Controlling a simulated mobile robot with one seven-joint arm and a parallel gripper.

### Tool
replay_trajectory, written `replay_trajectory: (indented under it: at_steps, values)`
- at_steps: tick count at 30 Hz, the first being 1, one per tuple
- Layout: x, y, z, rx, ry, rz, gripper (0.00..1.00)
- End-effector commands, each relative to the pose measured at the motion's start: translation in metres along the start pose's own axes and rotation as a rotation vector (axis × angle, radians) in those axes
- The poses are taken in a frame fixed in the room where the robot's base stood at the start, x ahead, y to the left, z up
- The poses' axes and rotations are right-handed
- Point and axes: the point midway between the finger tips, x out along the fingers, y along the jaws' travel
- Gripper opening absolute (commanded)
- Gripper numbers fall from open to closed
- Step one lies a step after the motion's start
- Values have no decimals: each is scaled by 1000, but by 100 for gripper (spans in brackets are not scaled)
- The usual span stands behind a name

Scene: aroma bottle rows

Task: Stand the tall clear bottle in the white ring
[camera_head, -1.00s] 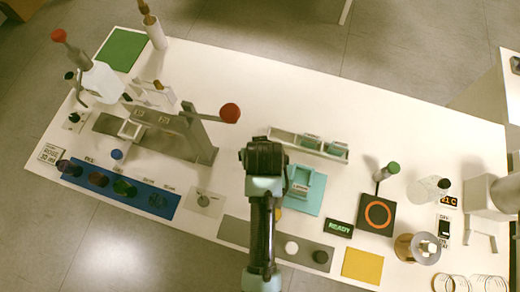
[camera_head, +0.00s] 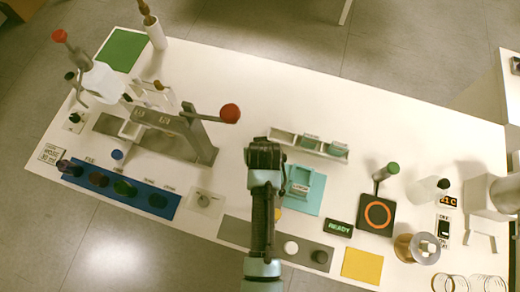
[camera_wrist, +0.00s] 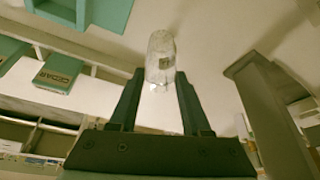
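A clear, faceted bottle (camera_wrist: 160,52) shows in the wrist view between the fingertips of my gripper (camera_wrist: 160,80). Both fingers lie close along its sides at its lower end in the picture, and they look shut on it. In the head view my gripper (camera_head: 265,155) is over the middle of the table, left of the teal stand, and its own body hides the bottle. A pale square pad (camera_head: 207,201) with a small round mark lies to the lower left; I cannot tell whether that mark is the white ring.
A grey post with a red ball (camera_head: 230,113) stands left of my gripper. The teal stand (camera_head: 318,183) and a white rack (camera_head: 283,138) with teal blocks are to the right. A blue tray (camera_head: 128,203) holds dark bottles. The table's back middle is clear.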

Motion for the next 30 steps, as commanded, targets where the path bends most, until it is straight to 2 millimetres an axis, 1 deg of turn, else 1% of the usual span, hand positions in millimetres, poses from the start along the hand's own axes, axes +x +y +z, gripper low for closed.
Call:
replay_trajectory:
  at_steps: [1,7,23,26,30]
  values:
    - [0,0,0,0,0,0,37]
    - [0,0,0,0,0,0,1]
    - [-1,0,-1,0,2,0,0]
    - [-5,0,-3,0,3,0,0]
    - [-16,0,-7,0,3,0,0]
